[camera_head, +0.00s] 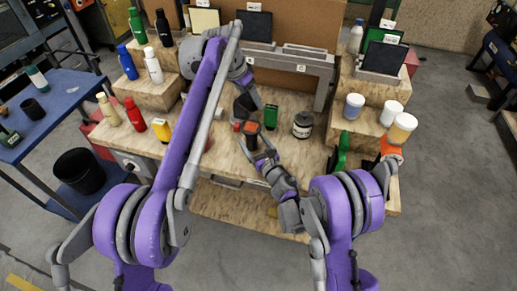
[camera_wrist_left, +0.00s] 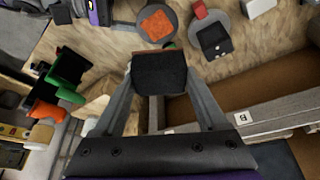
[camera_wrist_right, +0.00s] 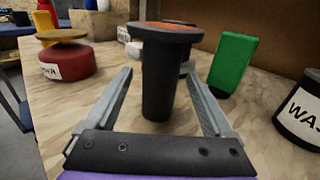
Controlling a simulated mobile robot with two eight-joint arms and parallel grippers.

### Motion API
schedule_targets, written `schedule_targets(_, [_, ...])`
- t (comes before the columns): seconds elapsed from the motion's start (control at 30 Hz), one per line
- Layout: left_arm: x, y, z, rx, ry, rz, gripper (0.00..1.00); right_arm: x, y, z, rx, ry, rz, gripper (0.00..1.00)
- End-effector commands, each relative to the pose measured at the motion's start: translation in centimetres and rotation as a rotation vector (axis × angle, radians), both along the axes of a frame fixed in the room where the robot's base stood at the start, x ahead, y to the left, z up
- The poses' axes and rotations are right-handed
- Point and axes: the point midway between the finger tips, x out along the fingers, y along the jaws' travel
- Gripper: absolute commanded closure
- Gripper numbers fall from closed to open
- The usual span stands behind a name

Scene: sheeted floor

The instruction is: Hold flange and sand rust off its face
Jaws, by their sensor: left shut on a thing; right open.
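The flange (camera_wrist_right: 162,75) stands upright on the bench, a dark stem under a wide disc. Its round face (camera_wrist_left: 157,20) carries a rough orange rust patch inside a dark rim; it also shows in the head view (camera_head: 250,128). My right gripper (camera_wrist_right: 159,75) is open, with one finger on each side of the stem and gaps visible. My left gripper (camera_wrist_left: 160,80) is shut on a dark block with a reddish-brown edge, seemingly the sanding block (camera_wrist_left: 159,72). In the left wrist view the block appears just beside the flange face; contact cannot be told.
A green block (camera_wrist_right: 232,64) and a black labelled jar (camera_wrist_right: 302,112) stand right of the flange. A red labelled container (camera_wrist_right: 66,60) is left. A grey frame (camera_head: 300,62) stands behind. Bottles line the left steps; white jars (camera_head: 354,106) stand right.

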Motion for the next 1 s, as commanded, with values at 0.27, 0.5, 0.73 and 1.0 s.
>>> schedule_targets(0.27, [0.0,0.0,0.01,0.0,0.0,0.0,0.7,0.99,0.49,0.02,0.002,0.001,0.0,0.13])
schedule_targets(0.5, [0.0,0.0,0.0,0.0,0.0,0.0,0.7,0.98,0.46,0.03,0.002,0.001,-0.001,0.26])
schedule_targets(0.73, [0.0,0.0,0.01,0.0,0.0,0.0,0.7,0.97,0.46,0.03,0.002,0.001,-0.001,0.67])
schedule_targets(1.0, [0.0,0.0,0.0,0.0,0.0,0.0,0.7,0.96,0.45,0.02,0.001,0.0,-0.001,1.0])
